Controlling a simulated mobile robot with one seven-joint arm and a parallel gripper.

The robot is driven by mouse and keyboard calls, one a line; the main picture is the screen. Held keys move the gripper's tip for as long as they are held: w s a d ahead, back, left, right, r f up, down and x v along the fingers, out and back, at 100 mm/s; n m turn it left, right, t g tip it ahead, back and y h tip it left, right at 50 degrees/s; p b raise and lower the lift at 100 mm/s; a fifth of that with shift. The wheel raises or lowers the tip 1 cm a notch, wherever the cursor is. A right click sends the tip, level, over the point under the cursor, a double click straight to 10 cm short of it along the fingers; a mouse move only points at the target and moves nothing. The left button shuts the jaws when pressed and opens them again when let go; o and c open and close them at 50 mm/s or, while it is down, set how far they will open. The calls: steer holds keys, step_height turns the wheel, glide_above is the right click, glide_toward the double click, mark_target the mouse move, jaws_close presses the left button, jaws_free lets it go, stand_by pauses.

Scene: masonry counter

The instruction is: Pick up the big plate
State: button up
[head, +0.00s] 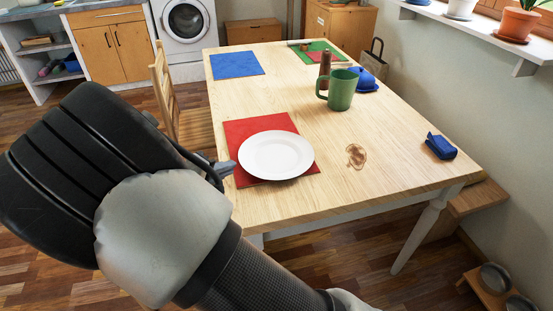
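A big white plate (276,155) lies flat on a red placemat (243,128) near the front left of the wooden table (330,205). My arm fills the lower left of the head view. My gripper (226,170) shows only in small part at the plate's left edge, behind my arm. A grey fingertip is close to the plate's rim. I cannot tell whether it touches the rim, or whether the fingers are open.
A green mug (342,91), a brown shaker-like object (324,70) and a blue item (368,80) stand farther back. A blue cloth-like item (441,147) and a brown stain (356,156) are to the right. A wooden chair (163,85) stands at the left edge.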

mark_target(240, 172)
steer(key=b+x, duration=0.1)
steer(key=x, duration=0.5)
steer(key=shift+w+d, duration=0.2)
jaws_close()
stand_by(1.1)
steer(key=shift+r, duration=0.15)
